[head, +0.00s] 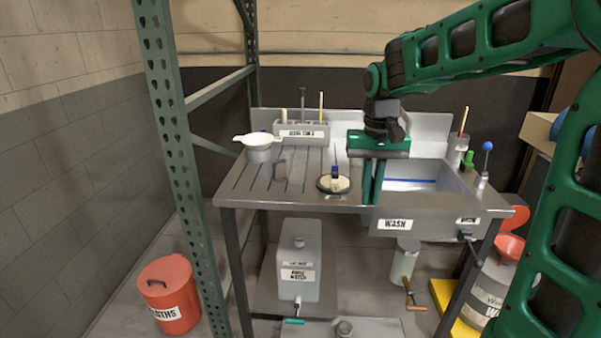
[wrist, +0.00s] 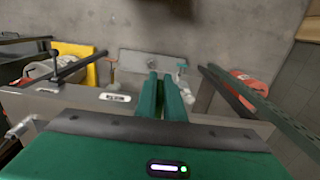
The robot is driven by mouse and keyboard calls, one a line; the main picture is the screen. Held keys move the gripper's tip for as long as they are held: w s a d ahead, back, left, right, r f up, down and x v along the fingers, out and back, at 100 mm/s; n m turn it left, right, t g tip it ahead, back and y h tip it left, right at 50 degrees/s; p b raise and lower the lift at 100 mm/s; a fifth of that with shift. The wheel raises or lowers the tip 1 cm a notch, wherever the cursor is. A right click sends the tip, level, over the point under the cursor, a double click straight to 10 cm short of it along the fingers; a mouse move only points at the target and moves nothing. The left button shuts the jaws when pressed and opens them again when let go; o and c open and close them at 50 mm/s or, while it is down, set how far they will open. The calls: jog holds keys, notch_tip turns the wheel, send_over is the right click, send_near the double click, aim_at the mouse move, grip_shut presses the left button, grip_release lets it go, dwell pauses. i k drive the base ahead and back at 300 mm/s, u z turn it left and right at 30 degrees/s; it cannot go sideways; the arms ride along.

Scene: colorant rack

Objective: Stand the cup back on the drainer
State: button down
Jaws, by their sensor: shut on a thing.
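My gripper (head: 372,203) points down at the front edge of the steel sink unit, between the ribbed drainer (head: 245,187) and the wash basin (head: 435,173). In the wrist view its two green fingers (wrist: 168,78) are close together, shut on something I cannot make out. A white, wide-rimmed vessel (head: 258,146) with side lugs stands upright at the drainer's back left, apart from my gripper. A greyish cup-like shape (head: 279,170) shows faintly on the drainer; I cannot tell whether it is a cup or a reflection. No cup is clear between the fingers.
A round dish (head: 325,187) with a small dark bottle (head: 336,172) sits left of my fingers. A labelled tool holder (head: 302,134) stands at the back. A blue-knobbed rod (head: 486,158) and a grey pot (head: 457,150) stand right of the basin. A green upright (head: 172,150) rises at left.

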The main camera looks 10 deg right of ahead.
aim_at(323, 172)
jog(key=i, duration=1.15)
